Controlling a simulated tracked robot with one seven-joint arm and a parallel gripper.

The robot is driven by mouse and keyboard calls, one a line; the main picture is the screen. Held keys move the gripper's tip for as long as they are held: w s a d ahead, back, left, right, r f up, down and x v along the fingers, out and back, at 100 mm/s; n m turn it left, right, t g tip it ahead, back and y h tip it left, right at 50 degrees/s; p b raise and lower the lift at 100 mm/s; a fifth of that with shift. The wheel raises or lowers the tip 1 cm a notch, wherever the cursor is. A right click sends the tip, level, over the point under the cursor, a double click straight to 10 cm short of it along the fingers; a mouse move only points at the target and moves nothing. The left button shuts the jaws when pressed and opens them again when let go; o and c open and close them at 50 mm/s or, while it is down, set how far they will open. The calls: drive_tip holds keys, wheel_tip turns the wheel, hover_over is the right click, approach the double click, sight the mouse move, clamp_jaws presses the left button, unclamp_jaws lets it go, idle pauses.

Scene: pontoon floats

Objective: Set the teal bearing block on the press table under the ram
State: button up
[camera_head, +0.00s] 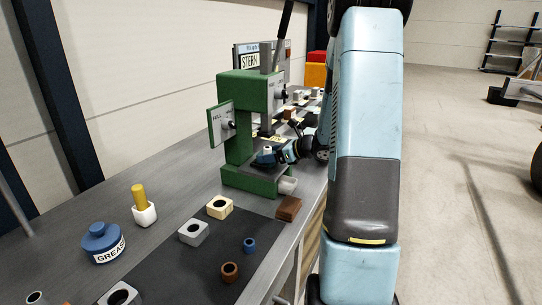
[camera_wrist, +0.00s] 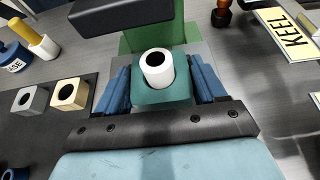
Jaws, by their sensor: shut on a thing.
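The teal bearing block (camera_wrist: 160,94) sits between the blue fingers of my gripper (camera_wrist: 163,90), which is shut on it. A white sleeve (camera_wrist: 157,70) stands upright in its bore. In the head view, my gripper (camera_head: 280,153) reaches into the green press (camera_head: 238,140) from the right, with the block (camera_head: 264,158) at its tips. The block is inside the press frame, just over or on the dark press table (camera_head: 258,171); I cannot tell whether it touches. The ram (camera_head: 266,128) is above this area. My gripper partly hides the block.
A dark mat (camera_head: 215,259) left of the press holds a grey block (camera_head: 194,232), a cream block (camera_head: 219,207) and rings. A grease pot (camera_head: 102,242) stands farther left. A brown block (camera_head: 289,208) lies by the bench's front edge. A KEEL plate (camera_wrist: 290,32) shows in the wrist view.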

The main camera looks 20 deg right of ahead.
drive_tip(key=o, duration=1.3)
drive_tip(key=shift+o, duration=0.2)
drive_tip(key=v, duration=1)
idle(0.5)
idle(0.4)
